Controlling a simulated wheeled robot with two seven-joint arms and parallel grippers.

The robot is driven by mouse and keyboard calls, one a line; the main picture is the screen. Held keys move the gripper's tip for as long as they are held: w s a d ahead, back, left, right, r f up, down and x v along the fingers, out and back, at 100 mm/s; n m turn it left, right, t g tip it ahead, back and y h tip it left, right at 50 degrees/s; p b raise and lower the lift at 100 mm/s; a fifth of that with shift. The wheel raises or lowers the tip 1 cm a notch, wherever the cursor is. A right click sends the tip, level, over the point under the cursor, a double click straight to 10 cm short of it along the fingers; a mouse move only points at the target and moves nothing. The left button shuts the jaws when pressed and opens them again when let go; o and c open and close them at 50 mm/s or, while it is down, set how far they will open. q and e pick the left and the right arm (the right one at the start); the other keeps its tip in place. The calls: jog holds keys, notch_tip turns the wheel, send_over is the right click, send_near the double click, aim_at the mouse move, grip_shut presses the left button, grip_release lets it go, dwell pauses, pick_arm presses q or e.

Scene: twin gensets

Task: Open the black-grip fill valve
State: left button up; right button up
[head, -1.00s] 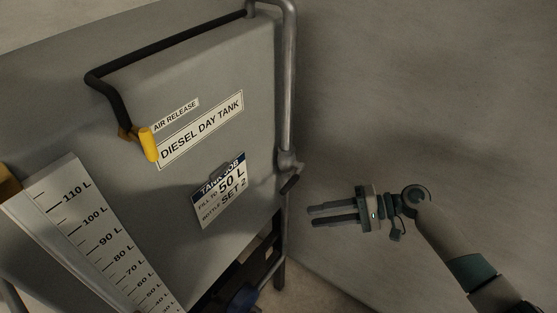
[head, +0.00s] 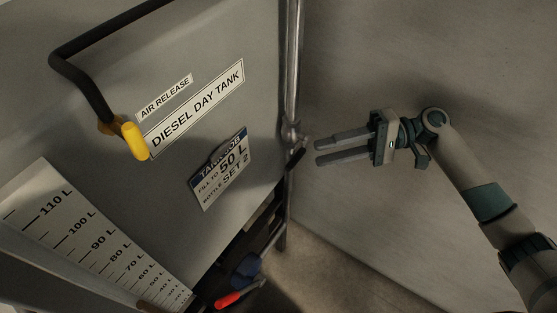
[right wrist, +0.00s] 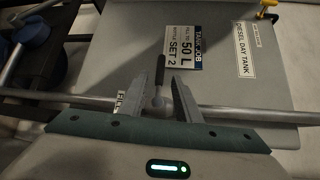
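The fill valve's black grip (head: 297,154) sticks out from a metal pipe at the right side of the grey tank in the head view. In the right wrist view the black grip (right wrist: 160,68) points up from the valve body on the horizontal pipe. A FILL label (right wrist: 122,100) shows beside it, partly covered by a finger. My right gripper (head: 318,152) is open and empty, its fingertips pointing left, a short gap from the grip. In the right wrist view the grip appears between the two fingers (right wrist: 160,78). My left gripper is not in view.
The diesel day tank (head: 225,120) carries a yellow-handled air release (head: 133,140), a tank job card (head: 220,170) and a litre scale (head: 70,230). A red handle (head: 228,300) and a blue part (head: 246,270) sit below. A bare wall (head: 420,60) stands behind my right arm.

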aim_at(290, 162)
jog(key=shift+a, duration=0.4)
jog(key=p+x, duration=0.4)
jog(key=x, duration=0.6)
jog(key=shift+s+a, duration=0.15)
jog(key=shift+a, duration=0.15)
jog(key=shift+f, duration=0.1)
grip_shut()
